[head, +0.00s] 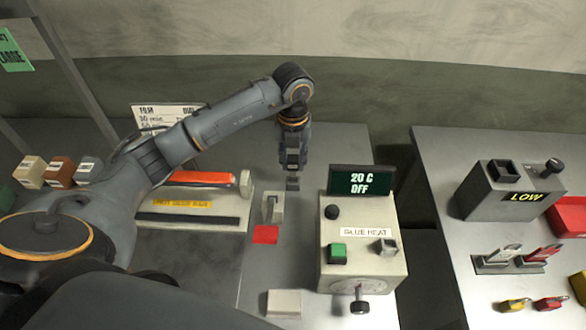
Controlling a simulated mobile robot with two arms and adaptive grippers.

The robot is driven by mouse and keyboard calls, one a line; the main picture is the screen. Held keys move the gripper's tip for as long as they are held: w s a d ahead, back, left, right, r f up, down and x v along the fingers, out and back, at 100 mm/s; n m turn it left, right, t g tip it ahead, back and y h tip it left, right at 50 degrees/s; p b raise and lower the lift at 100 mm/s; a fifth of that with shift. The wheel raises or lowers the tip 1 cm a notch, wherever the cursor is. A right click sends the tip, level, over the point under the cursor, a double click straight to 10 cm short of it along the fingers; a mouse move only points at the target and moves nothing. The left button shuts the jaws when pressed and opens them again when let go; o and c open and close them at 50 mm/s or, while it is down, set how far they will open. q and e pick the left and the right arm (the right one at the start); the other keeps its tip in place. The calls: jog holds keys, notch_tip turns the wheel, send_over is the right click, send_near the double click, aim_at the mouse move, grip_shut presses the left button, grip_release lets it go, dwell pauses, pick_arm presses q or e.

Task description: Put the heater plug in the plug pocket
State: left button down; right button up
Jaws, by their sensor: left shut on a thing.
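My left gripper (292,168) points down above the table, left of the glue heat box. It is shut on a small grey piece (293,184), which looks like the heater plug; the fingers hide most of it. The piece appears above and just right of a small pale upright holder (274,208) with a dark slot. I cannot tell for sure whether this holder is the plug pocket. My right gripper is not in view.
A red square (265,234) lies in front of the holder. A pale block (284,303) sits near the front. A long fixture with a red-orange bar (203,178) is at left. A gap separates this table from the right table, which holds a grey "LOW" box (508,190).

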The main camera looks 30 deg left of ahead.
aim_at(293, 175)
pick_arm(q)
notch_tip(293, 175, down, 4)
jog(key=shift+r+p, duration=0.1)
jog(key=shift+p, duration=0.5)
jog(key=shift+f, duration=0.25)
jog(key=shift+f, duration=0.1)
jog(key=shift+f, duration=0.15)
jog(key=c, duration=1.1)
grip_release()
jog(key=shift+o, duration=0.2)
